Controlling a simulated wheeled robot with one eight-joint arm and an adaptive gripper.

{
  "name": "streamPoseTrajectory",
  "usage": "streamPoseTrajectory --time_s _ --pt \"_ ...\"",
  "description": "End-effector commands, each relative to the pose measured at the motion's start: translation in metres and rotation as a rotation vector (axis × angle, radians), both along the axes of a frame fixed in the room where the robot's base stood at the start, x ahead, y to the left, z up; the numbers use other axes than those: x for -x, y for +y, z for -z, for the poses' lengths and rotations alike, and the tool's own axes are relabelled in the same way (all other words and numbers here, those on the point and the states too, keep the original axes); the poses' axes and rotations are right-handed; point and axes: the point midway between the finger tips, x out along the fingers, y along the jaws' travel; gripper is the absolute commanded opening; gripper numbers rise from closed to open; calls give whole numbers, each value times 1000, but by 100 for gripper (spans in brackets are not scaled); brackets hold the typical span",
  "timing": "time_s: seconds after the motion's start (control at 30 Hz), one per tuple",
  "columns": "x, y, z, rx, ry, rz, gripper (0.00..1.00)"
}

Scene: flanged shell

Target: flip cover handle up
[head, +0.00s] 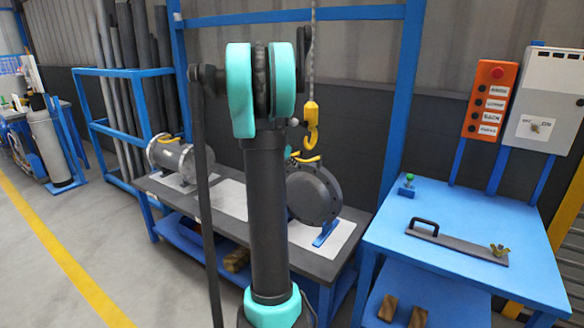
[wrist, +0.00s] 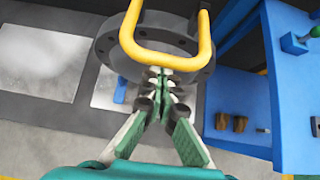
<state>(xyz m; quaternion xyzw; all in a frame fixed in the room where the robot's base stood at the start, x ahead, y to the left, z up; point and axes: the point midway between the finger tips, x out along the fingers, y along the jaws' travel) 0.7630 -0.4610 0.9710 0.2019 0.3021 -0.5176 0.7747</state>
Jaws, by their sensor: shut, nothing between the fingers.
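In the wrist view a yellow U-shaped handle (wrist: 166,60) stands over a dark round bolted flange (wrist: 112,50). My gripper (wrist: 164,74) is shut and empty, its fingertips right by the handle's crossbar; I cannot tell whether they touch it. In the head view the dark flanged shell (head: 315,195) rests on the grey bench behind my arm, with the yellow handle (head: 306,159) at its top. My arm covers the left part of this shell, and my gripper cannot be made out there.
A grey pipe piece (head: 172,158) with a yellow handle lies at the bench's left. A yellow hook (head: 311,122) hangs above the dark shell. A blue table (head: 470,240) at right holds a dark plate with a black handle (head: 424,226).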

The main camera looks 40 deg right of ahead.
Motion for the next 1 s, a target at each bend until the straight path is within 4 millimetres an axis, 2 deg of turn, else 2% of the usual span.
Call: streamPoseTrajectory --time_s 0.1,0.5,0.7,1.0 --pt "-1 -4 -15 -58 25 1 0" --pt "-8 -20 -57 -55 23 1 0" --pt "-11 -28 -69 -54 23 1 0" --pt "-14 -34 -76 -55 23 0 0"
